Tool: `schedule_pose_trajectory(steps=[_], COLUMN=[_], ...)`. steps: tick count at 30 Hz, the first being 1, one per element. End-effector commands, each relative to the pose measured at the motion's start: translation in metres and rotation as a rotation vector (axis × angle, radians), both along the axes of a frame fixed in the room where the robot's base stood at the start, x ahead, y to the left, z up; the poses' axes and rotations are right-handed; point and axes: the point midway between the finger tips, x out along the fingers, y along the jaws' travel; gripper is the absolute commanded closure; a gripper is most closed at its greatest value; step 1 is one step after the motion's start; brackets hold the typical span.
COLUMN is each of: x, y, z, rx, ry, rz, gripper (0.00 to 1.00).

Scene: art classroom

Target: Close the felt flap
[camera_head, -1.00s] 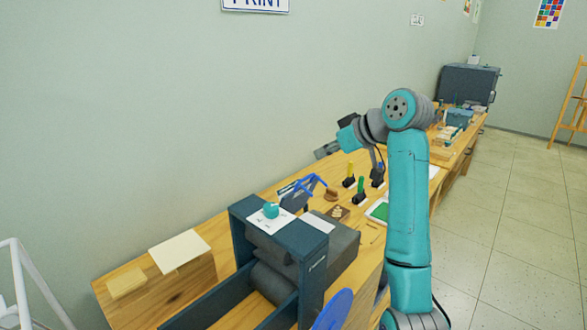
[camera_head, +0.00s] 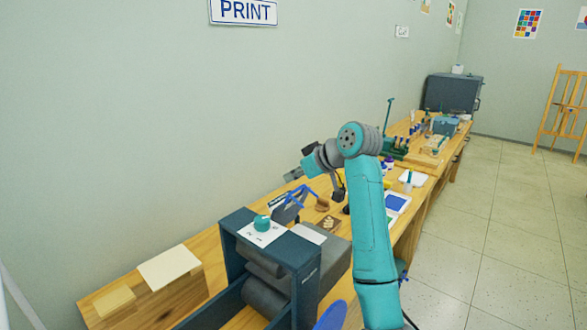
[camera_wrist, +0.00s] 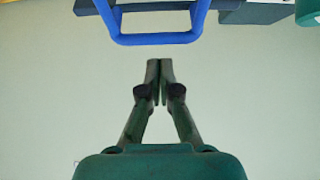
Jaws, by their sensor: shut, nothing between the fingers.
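The printing press (camera_head: 232,250) stands on the near end of the bench, with a dark blue frame and grey rollers. Behind it a dark grey panel (camera_head: 287,211) with a blue loop handle (camera_head: 300,193) stands tilted up; it appears to be the felt flap, raised. In the wrist view the blue handle (camera_wrist: 155,38) hangs from a dark edge at the top. My gripper (camera_wrist: 159,64) is shut and empty, its fingertips just below the handle in the picture and apart from it. In the head view my gripper (camera_head: 292,175) is small, left of my arm.
The press top carries a teal knob (camera_head: 262,222), which lies near the handle. A wooden block with a pale sheet (camera_head: 168,267) is at left. Trays and tools (camera_head: 398,203) line the bench beyond. The floor at right (camera_head: 480,240) is clear.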

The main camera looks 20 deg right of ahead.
Motion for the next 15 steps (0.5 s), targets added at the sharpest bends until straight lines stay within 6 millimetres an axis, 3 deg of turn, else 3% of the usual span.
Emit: schedule_pose_trajectory(steps=[6,15], x=[-0.012,-0.015], y=[-0.008,-0.01], z=[-0.01,-0.011], rx=[0.001,0.0], ry=[0.0,-0.001], rz=[0.001,0.001], gripper=[1.0,1.0])
